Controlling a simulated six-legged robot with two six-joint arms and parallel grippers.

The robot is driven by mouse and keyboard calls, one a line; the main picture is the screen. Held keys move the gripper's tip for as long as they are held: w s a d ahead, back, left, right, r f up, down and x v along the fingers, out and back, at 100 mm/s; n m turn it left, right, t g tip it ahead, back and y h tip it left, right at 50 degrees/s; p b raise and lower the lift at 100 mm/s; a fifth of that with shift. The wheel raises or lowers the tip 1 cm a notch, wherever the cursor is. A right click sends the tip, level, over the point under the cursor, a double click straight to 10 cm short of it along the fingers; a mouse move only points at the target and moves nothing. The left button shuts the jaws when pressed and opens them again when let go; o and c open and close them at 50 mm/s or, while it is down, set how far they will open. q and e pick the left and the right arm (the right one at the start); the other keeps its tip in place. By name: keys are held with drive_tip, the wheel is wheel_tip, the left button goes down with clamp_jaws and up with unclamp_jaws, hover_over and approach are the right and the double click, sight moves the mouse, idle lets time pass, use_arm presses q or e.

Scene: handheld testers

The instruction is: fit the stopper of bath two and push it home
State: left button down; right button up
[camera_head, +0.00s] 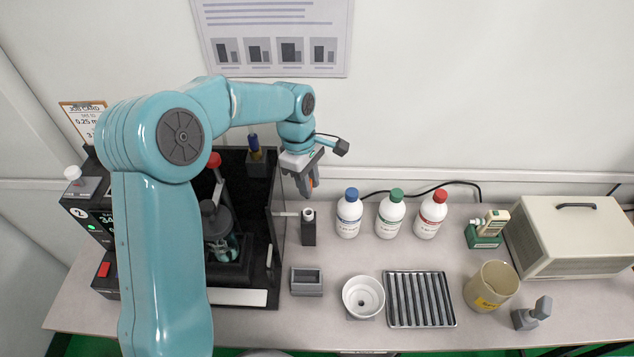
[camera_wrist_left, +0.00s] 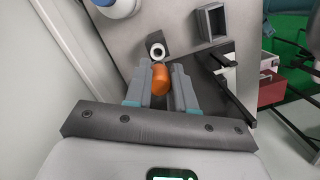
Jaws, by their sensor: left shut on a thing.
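My left gripper (camera_head: 308,188) is shut on an orange piece (camera_wrist_left: 160,78), perhaps the stopper. It holds the piece in the air above a dark block with a white ringed opening (camera_head: 308,226). The orange piece also shows between the fingertips in the head view (camera_head: 313,184). In the wrist view the ringed block (camera_wrist_left: 156,50) lies just beyond the orange tip, apart from it as far as I can tell. A black unit marked 2 (camera_head: 82,213) stands at the left, partly hidden by my arm. A glass vessel (camera_head: 217,228) stands inside its dark bay. My right gripper is out of view.
A dark upright panel (camera_head: 278,220) edges the bay beside my gripper. Right of the ringed block stand several capped bottles (camera_head: 349,220). In front are a grey open box (camera_head: 306,281), a white bowl (camera_head: 363,297), a ribbed tray (camera_head: 420,298) and a beige beaker (camera_head: 491,287).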

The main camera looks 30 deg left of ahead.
use_arm(q)
drive_tip(key=shift+w+a+f, duration=0.1)
drive_tip(key=shift+f, duration=0.05)
drive_tip(key=shift+s+f, duration=0.15)
drive_tip(key=shift+s, duration=0.05)
wheel_tip(320, 180, down, 2)
drive_tip(key=shift+w+f+b, duration=0.15)
drive_tip(key=shift+f+b, duration=0.1)
drive_tip(key=shift+b, duration=0.75)
drive_tip(key=shift+f+b, duration=0.65)
drive_tip(key=shift+f, duration=0.2)
